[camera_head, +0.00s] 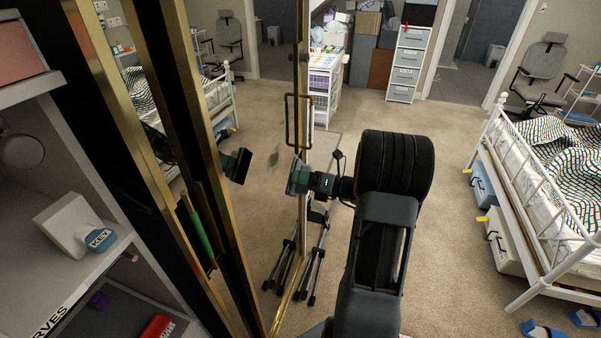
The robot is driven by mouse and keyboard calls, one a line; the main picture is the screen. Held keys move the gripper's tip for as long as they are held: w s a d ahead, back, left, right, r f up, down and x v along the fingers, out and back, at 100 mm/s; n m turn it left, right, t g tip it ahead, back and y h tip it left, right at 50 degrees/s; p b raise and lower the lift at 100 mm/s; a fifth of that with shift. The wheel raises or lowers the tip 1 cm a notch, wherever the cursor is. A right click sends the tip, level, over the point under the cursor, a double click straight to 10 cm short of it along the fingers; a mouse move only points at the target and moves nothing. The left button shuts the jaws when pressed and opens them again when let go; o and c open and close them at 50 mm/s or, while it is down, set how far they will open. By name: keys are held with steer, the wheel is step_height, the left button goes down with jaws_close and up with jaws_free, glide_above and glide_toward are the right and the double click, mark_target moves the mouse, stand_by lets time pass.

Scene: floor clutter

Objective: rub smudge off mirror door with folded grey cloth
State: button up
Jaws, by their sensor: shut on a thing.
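The mirror door (262,215) stands upright left of centre in the head view, gold-framed, with a gold pull handle (288,122) on its edge. A faint grey smudge (273,152) shows on the glass. My gripper (300,181) is to the right of the smudge and slightly lower in the picture. It is shut on the folded grey cloth (296,176), whose shape is small and partly hidden by the jaws. A reflection of the gripper shows in the glass to the left, with a gap between, so the cloth looks apart from the mirror.
White shelves (70,240) with boxes stand close on the left. A white-framed bed (540,190) with boxes beneath is on the right. A white drawer tower (407,65) stands at the back. The carpet between bed and door is mostly clear.

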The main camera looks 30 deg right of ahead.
mark_target(267, 171)
steer(key=shift+w+r, duration=0.15)
steer(key=shift+w, duration=0.1)
steer(key=b+x, duration=0.1)
steer(key=x, duration=0.4)
steer(key=shift+w+a, duration=0.1)
steer(key=shift+a, duration=0.1)
steer(key=shift+x, duration=0.95)
stand_by(0.5)
steer(key=shift+w+d+r+p, duration=0.1)
steer(key=shift+w+d+p, duration=0.75)
steer(key=shift+w+d, duration=1.05)
steer(key=shift+w+d+p, duration=0.8)
steer(key=shift+w+d, duration=0.9)
steer(key=shift+d, duration=0.35)
steer(key=shift+s+a+p, duration=0.85)
steer(key=shift+s+a, duration=0.95)
steer(key=shift+a, duration=0.2)
steer(key=shift+s+a+p, duration=0.8)
steer(key=shift+s+a, duration=1.05)
steer(key=shift+a, duration=0.1)
steer(key=shift+d, duration=0.1)
